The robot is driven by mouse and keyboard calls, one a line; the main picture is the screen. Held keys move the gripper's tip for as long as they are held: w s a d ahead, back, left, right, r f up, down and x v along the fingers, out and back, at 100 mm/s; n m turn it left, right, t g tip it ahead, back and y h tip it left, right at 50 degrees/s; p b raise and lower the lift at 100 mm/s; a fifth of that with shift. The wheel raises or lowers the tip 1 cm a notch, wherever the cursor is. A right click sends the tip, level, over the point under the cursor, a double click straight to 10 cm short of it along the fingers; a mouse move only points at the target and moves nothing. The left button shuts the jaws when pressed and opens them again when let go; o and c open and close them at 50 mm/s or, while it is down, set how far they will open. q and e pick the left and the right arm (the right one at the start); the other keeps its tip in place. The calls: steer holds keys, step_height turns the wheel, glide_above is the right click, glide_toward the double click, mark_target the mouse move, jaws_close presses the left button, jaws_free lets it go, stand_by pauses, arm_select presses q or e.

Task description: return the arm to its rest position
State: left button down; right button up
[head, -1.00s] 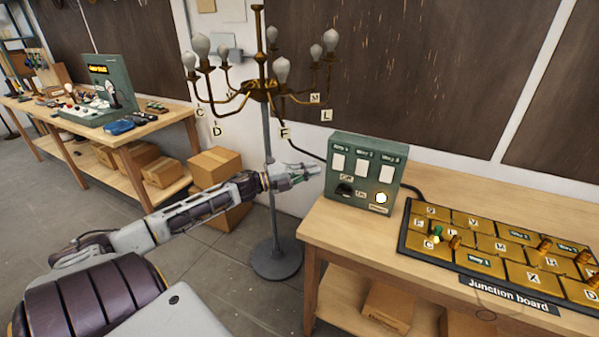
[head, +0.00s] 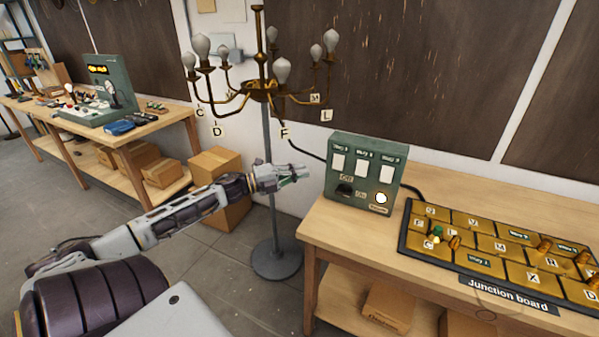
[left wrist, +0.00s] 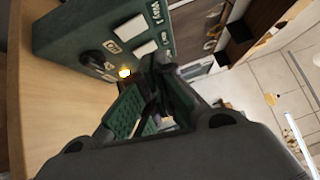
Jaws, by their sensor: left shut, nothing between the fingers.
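My left gripper (head: 292,176) is shut and empty, in front of the lamp stand and just left of the green switch box (head: 363,172). A gap separates it from the box. In the left wrist view its green-padded fingers (left wrist: 150,105) come together, with the switch box (left wrist: 85,40) above and to the left. The box has three white switches, a black knob (head: 345,190) and a lit round button (head: 381,198). My right gripper is not in view.
The junction board (head: 480,251) lies on the right bench (head: 320,225). A chandelier (head: 262,90) on a grey pole stands behind my arm, with boxes (head: 218,163) beside it. A left bench (head: 165,135) holds a tester (head: 107,85).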

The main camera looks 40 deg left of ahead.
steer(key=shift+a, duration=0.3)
